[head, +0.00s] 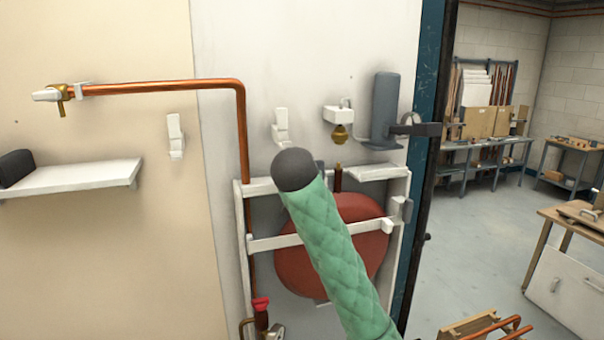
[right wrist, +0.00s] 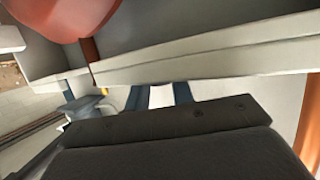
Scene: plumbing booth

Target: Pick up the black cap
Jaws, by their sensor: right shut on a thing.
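My right arm rises in the head view and hides its own gripper. In the right wrist view the two blue fingers of my right gripper (right wrist: 160,97) show beyond the dark gripper body, just under a long white rail (right wrist: 200,55). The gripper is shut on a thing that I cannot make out. A pale patch shows between the fingers. I cannot clearly identify the black cap in either view. My left gripper is out of view.
A red round tank (head: 350,245) stands behind the white frame (head: 262,243). A copper pipe (head: 241,130) runs down the wall. A white shelf (head: 85,178) at left bears a dark block (head: 16,167). A grey cylinder (head: 384,108) is on the wall at right.

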